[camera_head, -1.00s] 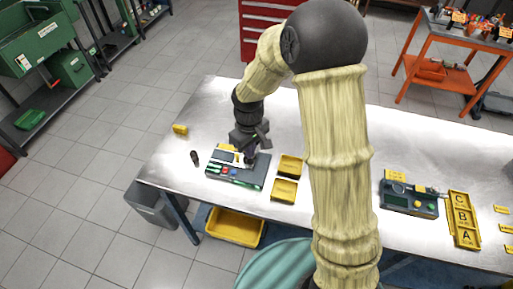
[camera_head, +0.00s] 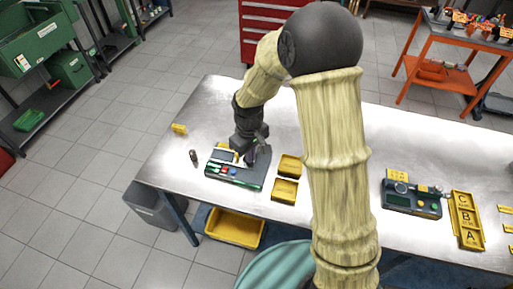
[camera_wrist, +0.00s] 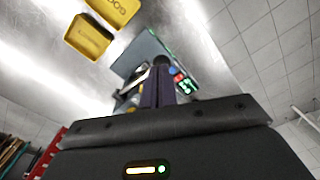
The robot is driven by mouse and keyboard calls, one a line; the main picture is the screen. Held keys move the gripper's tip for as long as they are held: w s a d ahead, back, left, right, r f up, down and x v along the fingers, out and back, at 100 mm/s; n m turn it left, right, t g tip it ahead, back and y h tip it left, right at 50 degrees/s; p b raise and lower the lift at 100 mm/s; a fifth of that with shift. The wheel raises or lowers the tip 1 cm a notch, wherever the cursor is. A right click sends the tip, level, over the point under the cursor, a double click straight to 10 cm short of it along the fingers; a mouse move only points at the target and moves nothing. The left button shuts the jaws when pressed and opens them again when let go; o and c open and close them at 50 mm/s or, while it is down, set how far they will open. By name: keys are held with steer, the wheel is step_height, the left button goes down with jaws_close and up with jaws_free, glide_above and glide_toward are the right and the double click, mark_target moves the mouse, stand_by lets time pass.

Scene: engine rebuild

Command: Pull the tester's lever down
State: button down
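The tester (camera_head: 236,181) is a dark flat box with red and green controls, on the left part of the metal table. In the wrist view the tester (camera_wrist: 140,52) lies beyond my fingers. A round black knob (camera_wrist: 161,60), which looks like the lever's end, shows at my fingertips. My gripper (camera_head: 250,159) points down over the tester's back right part. In the wrist view the dark purple fingers of my gripper (camera_wrist: 159,75) are close together. The lever's shaft is mostly hidden, and I cannot tell whether the knob is between the fingertips or just beyond them.
Two yellow bins (camera_head: 287,178) stand right of the tester. A small dark object (camera_head: 193,156) stands to its left, with a yellow tag (camera_head: 179,128) behind. Another dark device (camera_head: 413,203) and a lettered yellow tray (camera_head: 467,220) are at the right. The table's back left is clear.

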steer(key=shift+f, duration=0.15)
steer(key=shift+s+f+b, duration=0.2)
steer(key=shift+f+b, duration=0.4)
steer(key=shift+f, duration=0.2)
steer(key=shift+s+a+f+b, duration=0.1)
steer(key=shift+f+b, duration=0.5)
steer(key=shift+f, duration=0.25)
